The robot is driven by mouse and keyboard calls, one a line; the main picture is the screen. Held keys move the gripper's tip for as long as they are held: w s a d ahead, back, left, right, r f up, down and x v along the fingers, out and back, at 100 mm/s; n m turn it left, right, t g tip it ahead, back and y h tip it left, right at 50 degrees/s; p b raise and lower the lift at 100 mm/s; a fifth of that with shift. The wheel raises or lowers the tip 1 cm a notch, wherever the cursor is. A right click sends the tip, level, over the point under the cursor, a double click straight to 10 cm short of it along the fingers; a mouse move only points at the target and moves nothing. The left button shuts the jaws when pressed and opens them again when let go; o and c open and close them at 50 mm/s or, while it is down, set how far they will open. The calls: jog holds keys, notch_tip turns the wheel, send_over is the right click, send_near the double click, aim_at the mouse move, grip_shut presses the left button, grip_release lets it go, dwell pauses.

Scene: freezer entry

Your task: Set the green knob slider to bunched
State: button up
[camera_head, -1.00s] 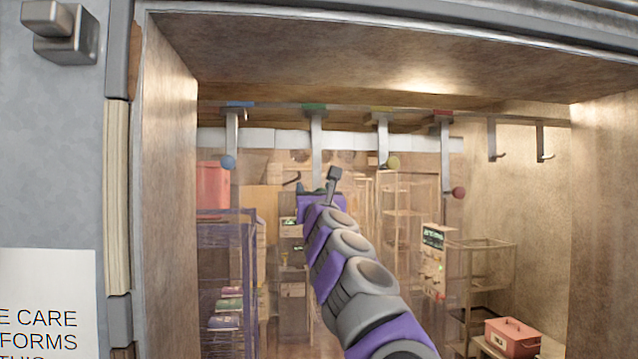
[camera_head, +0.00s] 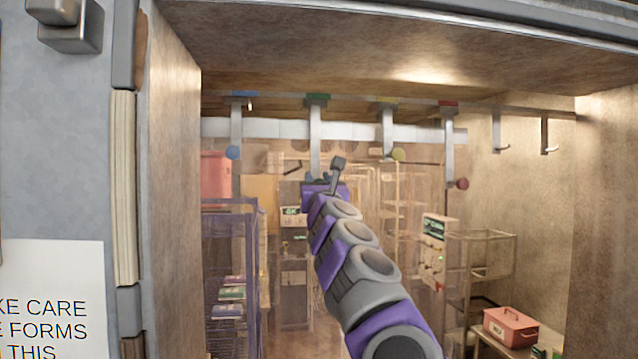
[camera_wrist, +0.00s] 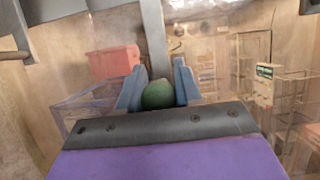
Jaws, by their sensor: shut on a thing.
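The green slider (camera_head: 317,135) is a grey strip with a green top, hanging from the overhead rail. Its green knob (camera_wrist: 158,95) shows in the wrist view between the two blue fingers of my gripper (camera_wrist: 158,92), which is shut on it. In the head view my gripper (camera_head: 318,184) hides the knob. The blue knob (camera_head: 233,152) hangs on its strip to the left. The yellow knob (camera_head: 398,153) and the red knob (camera_head: 462,183) hang on strips to the right. The strips are spaced apart along the rail.
Brown walls (camera_head: 172,150) frame the opening on both sides. Two empty hooks (camera_head: 548,135) hang at the rail's right end. Wire racks (camera_head: 231,270) and a pink box (camera_head: 511,327) stand beyond. A grey latch (camera_head: 70,25) is at upper left.

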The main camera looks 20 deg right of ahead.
jog(key=shift+d, duration=0.1)
grip_shut()
jog(key=w+a, duration=0.1)
jog(key=a, duration=0.3)
jog(key=w+a, duration=0.1)
jog(key=a, duration=0.3)
jog(key=w+a+b, duration=0.1)
jog(key=a, duration=0.4)
jog(key=shift+w+r, duration=0.1)
jog(key=shift+w, duration=0.15)
jog(key=shift+s+d, duration=0.1)
jog(key=shift+d, duration=0.35)
jog(key=shift+o, duration=2.4)
grip_release()
jog(key=shift+a, duration=0.15)
jog(key=o, duration=0.4)
jog(key=shift+a, duration=0.35)
